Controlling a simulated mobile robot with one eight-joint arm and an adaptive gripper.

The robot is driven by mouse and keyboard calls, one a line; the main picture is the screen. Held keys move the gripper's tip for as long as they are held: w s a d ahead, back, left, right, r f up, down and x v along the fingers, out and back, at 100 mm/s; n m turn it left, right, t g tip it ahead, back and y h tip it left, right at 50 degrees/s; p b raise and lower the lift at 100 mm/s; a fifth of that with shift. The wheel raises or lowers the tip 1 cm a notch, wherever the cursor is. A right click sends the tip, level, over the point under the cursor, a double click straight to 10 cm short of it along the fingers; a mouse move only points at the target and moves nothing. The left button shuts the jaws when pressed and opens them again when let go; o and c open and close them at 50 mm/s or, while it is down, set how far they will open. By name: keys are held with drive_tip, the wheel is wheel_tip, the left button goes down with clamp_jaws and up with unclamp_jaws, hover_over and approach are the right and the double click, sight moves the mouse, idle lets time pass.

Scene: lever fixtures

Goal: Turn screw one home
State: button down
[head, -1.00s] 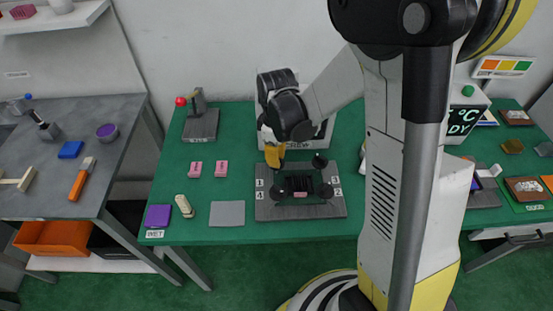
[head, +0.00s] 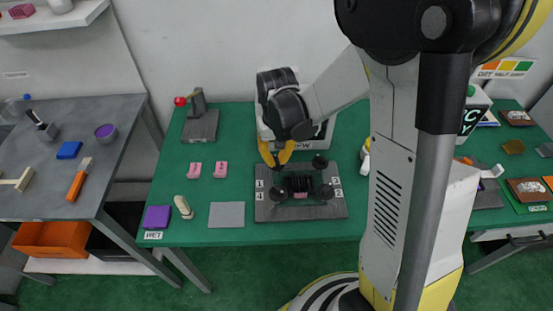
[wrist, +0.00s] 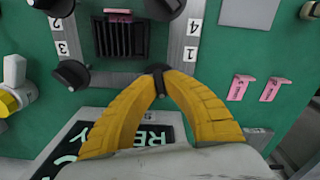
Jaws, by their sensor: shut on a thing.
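The grey fixture plate (head: 325,211) lies on the green table, with numbered labels and dark screw knobs at its corners. My gripper (head: 276,164) is at the plate's back left corner. In the wrist view, its yellow fingertips (wrist: 159,80) are shut on a dark knob, screw one (wrist: 157,69), beside the label 1 (wrist: 190,55). The fingers hide much of this knob, and how deep it sits cannot be told. The other knobs stand at back right (head: 320,161), front right (head: 326,191) and front left (head: 280,196). A ribbed black block with a pink piece (head: 300,187) sits mid-plate.
A white box with a dark sign (head: 324,132) stands close behind the plate. Two pink pieces (head: 194,170) (head: 220,170) and a grey mat (head: 227,214) lie to the left. A white-and-yellow object (head: 365,155) stands at right, partly behind my arm.

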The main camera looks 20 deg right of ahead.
sight(277, 159)
drive_tip(key=m, duration=1.1)
drive_tip(key=shift+m, duration=0.4)
idle(0.3)
drive_tip(key=c, duration=1.5)
unclamp_jaws()
wheel_tip(277, 159, up, 12)
